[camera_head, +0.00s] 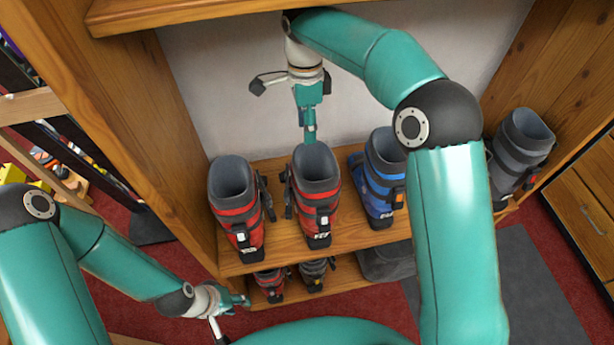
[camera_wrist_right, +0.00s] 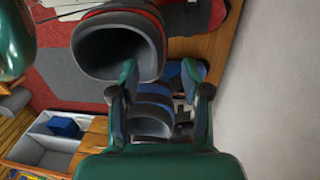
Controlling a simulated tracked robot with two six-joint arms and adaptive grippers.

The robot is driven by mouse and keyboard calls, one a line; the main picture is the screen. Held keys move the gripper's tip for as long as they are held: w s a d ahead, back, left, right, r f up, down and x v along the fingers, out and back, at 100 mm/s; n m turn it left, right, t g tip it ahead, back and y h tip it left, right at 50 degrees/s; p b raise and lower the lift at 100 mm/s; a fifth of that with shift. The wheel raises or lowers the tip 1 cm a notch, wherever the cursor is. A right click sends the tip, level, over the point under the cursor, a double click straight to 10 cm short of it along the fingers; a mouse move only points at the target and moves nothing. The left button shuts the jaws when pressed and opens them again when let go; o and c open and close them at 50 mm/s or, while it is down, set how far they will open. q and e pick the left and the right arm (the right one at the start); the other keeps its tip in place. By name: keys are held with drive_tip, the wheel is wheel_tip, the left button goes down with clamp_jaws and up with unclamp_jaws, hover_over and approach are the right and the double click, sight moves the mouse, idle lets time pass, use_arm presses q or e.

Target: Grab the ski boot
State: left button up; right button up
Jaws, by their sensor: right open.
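Two red-and-black ski boots stand upright on the upper shelf, one at left (camera_head: 236,205) and one in the middle (camera_head: 316,195). A blue-and-black ski boot (camera_head: 380,180) stands to their right, partly behind my arm. A dark grey ski boot (camera_head: 520,150) stands at far right. My right gripper (camera_head: 309,135) is open and points down just behind the middle red boot. In the right wrist view, its fingers (camera_wrist_right: 163,82) have a red boot's cuff (camera_wrist_right: 118,48) beside them and a blue boot (camera_wrist_right: 152,122) beyond them. My left gripper (camera_head: 238,301) is low at left, its finger opening unclear.
The wooden shelf (camera_head: 272,262) has side walls and a board above. Smaller boots, red (camera_head: 270,285) and grey (camera_head: 316,275), stand on the lower shelf. A pale back wall (camera_head: 225,100) is behind my right gripper. A wooden drawer cabinet (camera_head: 585,200) stands at right.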

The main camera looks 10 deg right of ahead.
sight(309, 163)
wheel_tip(309, 163, down, 7)
drive_tip(key=shift+s+r, duration=0.1)
drive_tip(key=shift+r, duration=0.1)
drive_tip(key=shift+s+d+f+p, duration=0.15)
drive_tip(key=shift+s+f, duration=0.15)
drive_tip(key=shift+f, duration=1)
drive_tip(key=shift+s+a+f+p, duration=0.15)
drive_tip(key=shift+s+f, duration=0.15)
drive_tip(key=shift+f, duration=1)
drive_tip(key=shift+d, duration=0.1)
drive_tip(key=c, duration=0.9)
drive_tip(key=shift+r, duration=0.1)
